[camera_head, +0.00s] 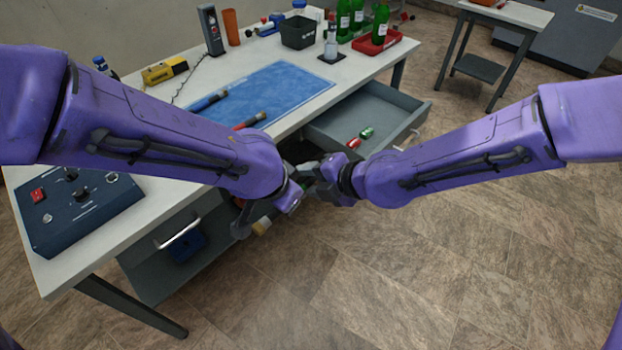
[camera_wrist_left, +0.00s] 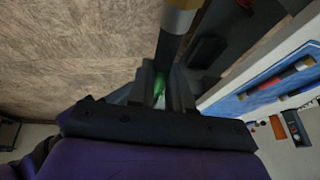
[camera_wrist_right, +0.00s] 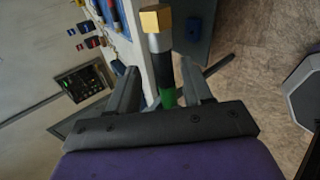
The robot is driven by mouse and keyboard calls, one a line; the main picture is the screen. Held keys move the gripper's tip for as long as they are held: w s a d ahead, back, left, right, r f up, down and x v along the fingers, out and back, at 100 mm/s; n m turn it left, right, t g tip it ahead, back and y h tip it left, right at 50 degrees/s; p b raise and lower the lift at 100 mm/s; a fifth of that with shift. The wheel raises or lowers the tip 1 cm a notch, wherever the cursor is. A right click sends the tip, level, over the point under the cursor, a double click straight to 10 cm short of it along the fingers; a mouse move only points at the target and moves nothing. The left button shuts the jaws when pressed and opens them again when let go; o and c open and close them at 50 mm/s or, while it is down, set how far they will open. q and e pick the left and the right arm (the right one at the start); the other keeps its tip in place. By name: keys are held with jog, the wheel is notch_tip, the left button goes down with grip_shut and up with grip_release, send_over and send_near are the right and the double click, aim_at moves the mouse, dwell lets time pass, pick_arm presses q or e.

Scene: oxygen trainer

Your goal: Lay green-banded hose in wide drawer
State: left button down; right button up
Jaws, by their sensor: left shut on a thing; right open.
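The green-banded hose shows in the left wrist view (camera_wrist_left: 173,50) as a dark tube with a gold and grey end and a green part between the fingers. My left gripper (camera_wrist_left: 160,92) is shut on it. In the right wrist view the hose (camera_wrist_right: 160,60) has a gold tip, grey and black sections and a green band. My right gripper (camera_wrist_right: 163,92) is open, with the hose appearing between its fingers. In the head view the gold tip (camera_head: 262,227) shows below my left wrist; my arms hide most of the hose. An open grey drawer (camera_head: 395,107) lies beyond the grippers.
The open drawer holds small red and green pieces (camera_head: 366,132). Blue- and red-banded hoses lie on the blue mat (camera_head: 285,85). A control box (camera_head: 85,212) sits at the table's near left.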

jog(key=shift+a, duration=0.1)
grip_shut()
pick_arm(q)
jog(key=c, duration=1)
grip_release()
jog(key=shift+o, duration=0.2)
